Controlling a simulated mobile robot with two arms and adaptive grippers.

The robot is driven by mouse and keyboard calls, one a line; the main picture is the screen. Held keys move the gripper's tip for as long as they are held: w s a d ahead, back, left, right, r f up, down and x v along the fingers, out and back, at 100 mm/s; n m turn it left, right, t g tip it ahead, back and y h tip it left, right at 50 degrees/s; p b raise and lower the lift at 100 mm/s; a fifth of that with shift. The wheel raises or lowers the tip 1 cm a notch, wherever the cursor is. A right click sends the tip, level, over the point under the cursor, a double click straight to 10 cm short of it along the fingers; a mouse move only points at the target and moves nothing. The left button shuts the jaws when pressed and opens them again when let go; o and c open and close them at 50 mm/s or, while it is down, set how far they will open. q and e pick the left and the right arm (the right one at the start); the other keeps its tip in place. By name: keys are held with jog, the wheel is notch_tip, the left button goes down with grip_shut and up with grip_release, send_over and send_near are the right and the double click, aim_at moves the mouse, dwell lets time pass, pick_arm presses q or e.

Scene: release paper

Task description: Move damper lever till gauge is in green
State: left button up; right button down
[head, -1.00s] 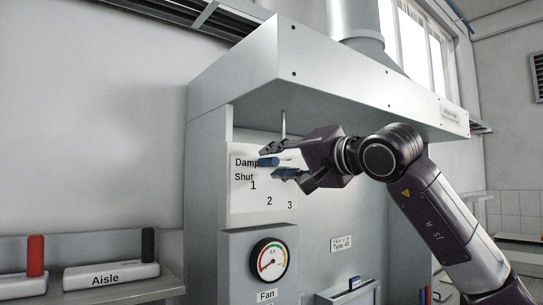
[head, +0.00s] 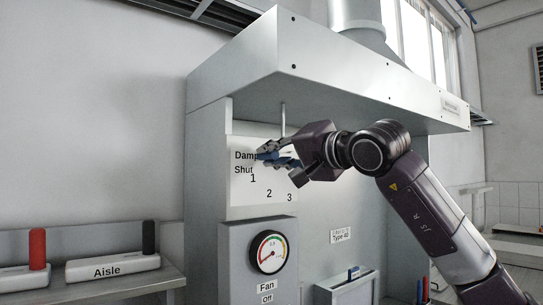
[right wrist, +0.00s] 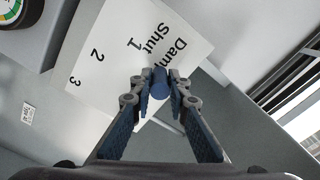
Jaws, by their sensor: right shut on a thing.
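The damper lever's blue knob (right wrist: 159,82) sits between the fingertips of my right gripper (right wrist: 158,84), which is shut on it. In the head view my right gripper (head: 272,156) is at the white damper plate (head: 245,200), in front of its upper right part. The plate reads "Damp…", "Shut", 1, 2, 3; the knob is nearest "Shut" and 1. The fingers hide most of the lever. The round gauge (head: 268,252) is below the plate, with red, yellow and green on its arc. Its needle appears to point to the lower left, away from the green. My left gripper is not in view.
The grey hood (head: 330,80) overhangs my right gripper, with a thin rod (head: 283,118) hanging under it. A fan label (head: 266,286) is below the gauge. A shelf at the left holds an "Aisle" switch block (head: 112,269) and a red-handled one (head: 38,250).

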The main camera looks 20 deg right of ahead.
jog(key=f+n, duration=0.3)
jog(key=shift+w+d+f+n, duration=0.1)
jog(key=shift+d+f+n, duration=0.05)
jog(key=shift+d+n, duration=0.15)
jog(key=c, duration=1.8)
grip_release()
jog(key=shift+c, duration=0.2)
jog(key=v, duration=1.2)
